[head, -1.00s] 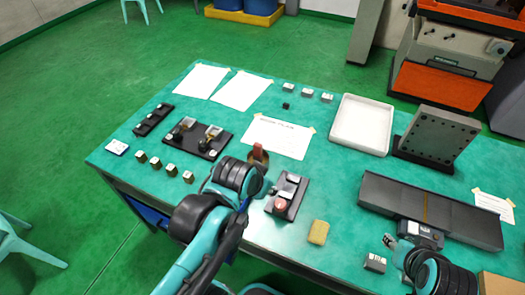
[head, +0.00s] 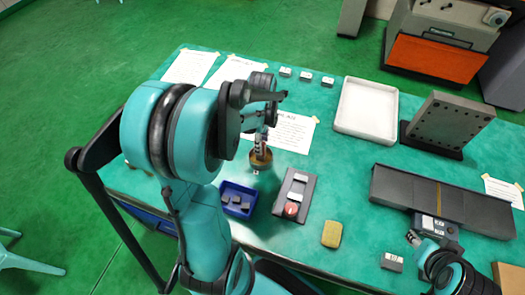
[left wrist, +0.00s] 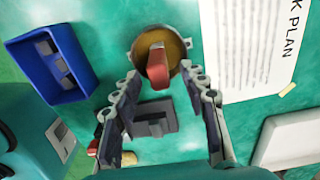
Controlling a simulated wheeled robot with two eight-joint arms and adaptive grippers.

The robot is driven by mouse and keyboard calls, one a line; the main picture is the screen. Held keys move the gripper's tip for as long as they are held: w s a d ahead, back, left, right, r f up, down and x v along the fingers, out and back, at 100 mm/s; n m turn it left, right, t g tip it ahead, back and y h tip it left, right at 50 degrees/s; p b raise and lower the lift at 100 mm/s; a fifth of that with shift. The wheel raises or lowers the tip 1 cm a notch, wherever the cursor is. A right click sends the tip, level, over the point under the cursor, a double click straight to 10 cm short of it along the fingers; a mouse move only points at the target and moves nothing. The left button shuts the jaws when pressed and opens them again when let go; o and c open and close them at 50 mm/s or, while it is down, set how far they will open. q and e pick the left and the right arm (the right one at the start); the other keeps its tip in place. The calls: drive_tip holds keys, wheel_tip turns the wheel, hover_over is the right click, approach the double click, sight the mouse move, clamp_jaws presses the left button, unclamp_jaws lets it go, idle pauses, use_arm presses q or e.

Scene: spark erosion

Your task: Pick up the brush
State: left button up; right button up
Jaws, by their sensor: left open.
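The likely brush is a round brown-gold piece with a red upright handle; it stands on the green table in the head view (head: 260,159) and the left wrist view (left wrist: 158,62). My left gripper (head: 262,137) is directly over it, fingers pointing down. In the left wrist view my left gripper (left wrist: 163,82) is open, with the red handle showing between and just beyond the fingertips. I cannot tell whether they touch it. My right gripper (head: 414,238) is low at the right, near a small grey block (head: 392,262); its opening is too small to judge.
A blue bin (head: 226,207) with dark pieces stands left of the brush. A dark holder (head: 294,193) with a red knob and a yellow sponge (head: 332,233) lie to the right. A white tray (head: 366,108) and angle plate (head: 445,122) stand farther back. Papers lie behind.

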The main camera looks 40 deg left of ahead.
use_arm(q)
wheel_tip(320, 180, down, 5)
drive_tip(key=b, duration=0.2)
drive_tip(key=shift+s+a+f+b, duration=0.1)
drive_tip(key=shift+a+b, duration=0.05)
drive_tip(key=shift+b, duration=0.15)
clamp_jaws()
drive_tip(key=shift+r, duration=0.2)
drive_tip(key=shift+r+p, duration=0.35)
drive_tip(key=r, duration=0.1)
drive_tip(key=r+p, duration=0.2)
drive_tip(key=r, duration=0.1)
drive_tip(key=shift+d, duration=0.3)
drive_tip(key=w+d+r+p, duration=0.2)
drive_tip(key=d+r, duration=0.4)
drive_tip(key=d, duration=0.4)
drive_tip(key=shift+w+d+p, duration=0.35)
drive_tip(key=shift+w+p, duration=0.05)
drive_tip(key=shift+p, duration=0.25)
